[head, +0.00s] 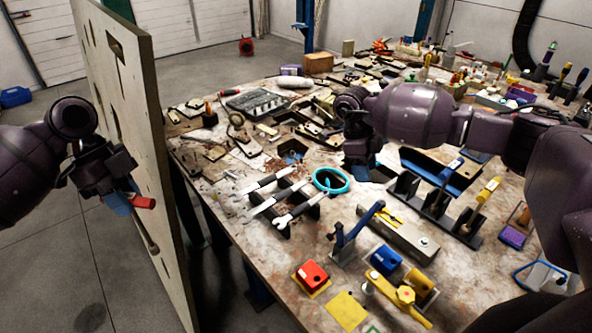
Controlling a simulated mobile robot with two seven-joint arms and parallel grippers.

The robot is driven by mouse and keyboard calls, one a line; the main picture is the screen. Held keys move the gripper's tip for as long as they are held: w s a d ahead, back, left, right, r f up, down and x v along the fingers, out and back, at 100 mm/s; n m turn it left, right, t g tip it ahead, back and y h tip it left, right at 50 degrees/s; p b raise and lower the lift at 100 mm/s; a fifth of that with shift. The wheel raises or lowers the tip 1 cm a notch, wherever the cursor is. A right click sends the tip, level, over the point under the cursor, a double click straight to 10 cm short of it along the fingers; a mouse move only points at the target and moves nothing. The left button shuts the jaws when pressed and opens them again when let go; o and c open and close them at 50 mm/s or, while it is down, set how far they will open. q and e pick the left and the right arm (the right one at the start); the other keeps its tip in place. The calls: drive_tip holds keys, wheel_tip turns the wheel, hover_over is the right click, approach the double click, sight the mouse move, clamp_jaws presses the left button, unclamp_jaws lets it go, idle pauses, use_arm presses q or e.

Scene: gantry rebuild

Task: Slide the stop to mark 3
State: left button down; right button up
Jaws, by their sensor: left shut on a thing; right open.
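My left gripper (122,200) is shut on a small red piece (145,202) in front of the upright board (150,120) at the left. The gripper hides part of the piece, and I cannot tell whether it touches the board. A thin rod-like part (150,235) shows just below it on the board. I cannot make out a numbered mark, and I cannot tell whether the red piece is the stop. My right gripper (358,172) is open above the table, just right of a teal ring (331,181).
The worktable (240,235) is crowded. Wrenches on a black holder (285,210), a red block (312,274), a blue block (386,259) and a yellow knobbed part (404,294) stand near the front. A grey bar (400,237) lies behind them. Bare floor (60,250) is at left.

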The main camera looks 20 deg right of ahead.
sight(382, 202)
use_arm(q)
drive_tip(key=shift+w+d, duration=0.3)
wheel_tip(382, 202, up, 2)
drive_tip(key=shift+p, duration=1)
use_arm(e)
drive_tip(key=shift+h, duration=0.4)
drive_tip(key=x, duration=0.3)
drive_tip(key=d+x, duration=0.1)
drive_tip(key=x, duration=0.3)
drive_tip(key=d+x, duration=0.1)
drive_tip(key=x, duration=0.3)
drive_tip(key=shift+w+d+r, duration=0.1)
drive_tip(key=shift+r, duration=0.05)
clamp_jaws()
